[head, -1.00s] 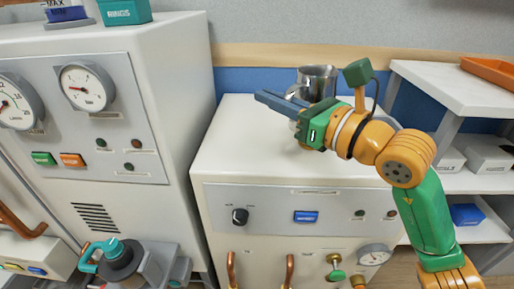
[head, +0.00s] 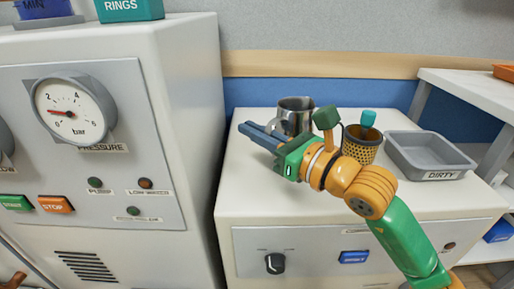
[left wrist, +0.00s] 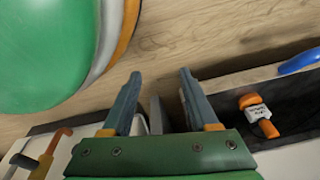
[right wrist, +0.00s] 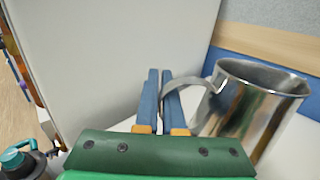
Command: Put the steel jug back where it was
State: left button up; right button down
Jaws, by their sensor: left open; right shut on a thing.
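The steel jug (head: 296,107) is a shiny metal cup over the white cabinet top (head: 237,193), near its back edge. In the right wrist view the jug (right wrist: 246,108) looks upright, with its handle toward my fingers. My right gripper (head: 247,131) is shut on the handle; its fingertips (right wrist: 160,76) show close together there. The jug's base is partly hidden by my gripper, so I cannot tell if it touches the cabinet. My left gripper (left wrist: 160,78) is open and empty, seen only in the left wrist view, above a wooden floor and low equipment.
A tall white panel with a pressure gauge (head: 74,112) rises on the left. Shelves (head: 468,88) are at the right. The cabinet's front left top is clear.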

notch_tip(320, 180, down, 2)
jog(key=shift+f, duration=0.35)
jog(key=shift+r, duration=0.1)
jog(key=shift+b, duration=0.35)
jog(key=c, duration=1)
grip_release()
pick_arm(q)
jog(key=shift+w+d, duration=0.35)
jog(key=shift+w, duration=0.05)
